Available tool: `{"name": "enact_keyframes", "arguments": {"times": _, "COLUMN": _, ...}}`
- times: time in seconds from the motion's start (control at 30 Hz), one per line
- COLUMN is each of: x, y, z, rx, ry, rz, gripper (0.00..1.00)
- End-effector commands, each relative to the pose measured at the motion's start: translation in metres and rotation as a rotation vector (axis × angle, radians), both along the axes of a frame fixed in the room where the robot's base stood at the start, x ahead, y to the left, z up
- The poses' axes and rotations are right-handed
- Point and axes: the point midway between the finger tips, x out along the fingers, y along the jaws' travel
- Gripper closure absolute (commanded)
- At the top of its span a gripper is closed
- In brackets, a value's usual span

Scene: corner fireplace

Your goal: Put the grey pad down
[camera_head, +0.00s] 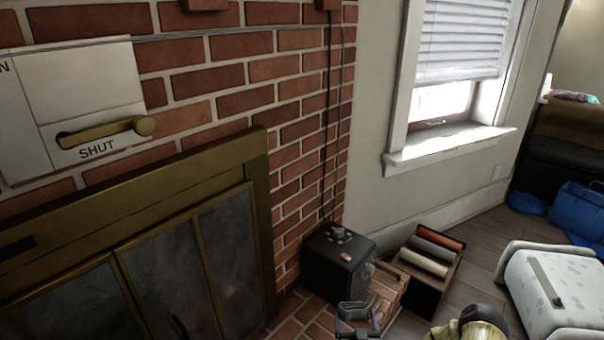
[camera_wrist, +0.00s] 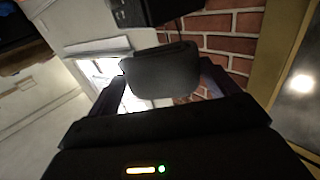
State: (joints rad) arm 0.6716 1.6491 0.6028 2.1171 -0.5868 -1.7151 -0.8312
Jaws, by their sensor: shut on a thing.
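The grey pad (camera_wrist: 160,70) is a dark, rounded block in the wrist view. My gripper (camera_wrist: 166,88) is shut on it, with one finger at each side. In the head view, the pad (camera_head: 354,309) seems to be the small grey piece at the bottom edge, in front of the black box. The gripper (camera_head: 357,327) shows there only in part. I cannot tell whether the pad touches anything below it.
A black box (camera_head: 338,262) with small items on top stands at the brick corner. Right of it is a dark crate (camera_head: 433,291) of coloured rolls. A white spotted case (camera_head: 558,290) stands at right. The brass-framed fireplace (camera_head: 160,235) fills the left. Wooden floor (camera_head: 480,240) lies bare near the window wall.

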Motion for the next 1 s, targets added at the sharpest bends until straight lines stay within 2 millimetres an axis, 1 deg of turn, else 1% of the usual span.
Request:
{"name": "enact_keyframes", "arguments": {"times": 0.03, "x": -0.002, "y": 0.0, "z": 0.013, "rx": 0.001, "ry": 0.001, "rz": 0.0, "gripper": 0.38}}
{"name": "enact_keyframes", "arguments": {"times": 1.0, "x": -0.03, "y": -0.001, "z": 0.122, "rx": -0.003, "ry": 0.004, "rz": 0.003, "gripper": 0.38}}
